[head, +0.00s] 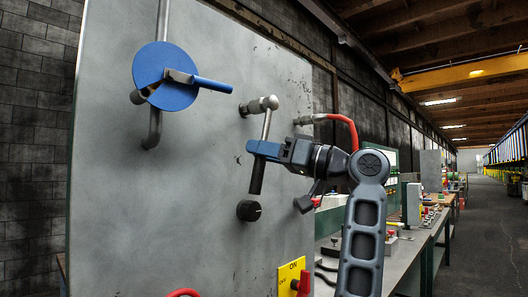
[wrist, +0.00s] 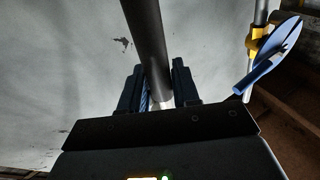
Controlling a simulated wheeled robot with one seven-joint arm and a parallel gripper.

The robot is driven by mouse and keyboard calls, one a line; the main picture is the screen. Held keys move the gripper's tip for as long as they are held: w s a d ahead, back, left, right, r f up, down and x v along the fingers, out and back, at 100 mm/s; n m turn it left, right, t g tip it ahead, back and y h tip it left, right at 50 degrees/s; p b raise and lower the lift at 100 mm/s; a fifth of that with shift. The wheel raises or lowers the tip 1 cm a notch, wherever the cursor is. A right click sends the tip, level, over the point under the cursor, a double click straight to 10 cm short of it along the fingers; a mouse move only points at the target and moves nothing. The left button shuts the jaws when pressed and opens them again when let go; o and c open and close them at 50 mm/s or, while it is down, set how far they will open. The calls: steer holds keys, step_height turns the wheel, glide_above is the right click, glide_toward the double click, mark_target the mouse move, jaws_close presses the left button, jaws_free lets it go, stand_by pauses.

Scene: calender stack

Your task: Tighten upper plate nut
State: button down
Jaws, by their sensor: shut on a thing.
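A grey metal nut fitting (head: 260,105) sticks out from the upper part of the grey plate (head: 190,190). A lever with a dark grip (head: 257,180) hangs down from it, tilted slightly. My gripper (head: 262,150) reaches in from the right and is shut around the lever, near the top of the dark grip. In the wrist view my gripper (wrist: 157,85) has a finger on each side of the lever (wrist: 145,40). The inner contact faces are mostly hidden.
A blue disc valve with a handle (head: 165,75) sits left on a vertical pipe. A black knob (head: 249,210) sits just below the lever. A red hose (head: 345,125) runs right of the lever. A yellow ON switch (head: 291,275) is lower right. A workbench stands beyond.

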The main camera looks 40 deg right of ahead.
steer(key=shift+w, duration=1.3)
steer(key=c, duration=1.3)
jaws_free()
steer(key=shift+c, duration=0.2)
jaws_close()
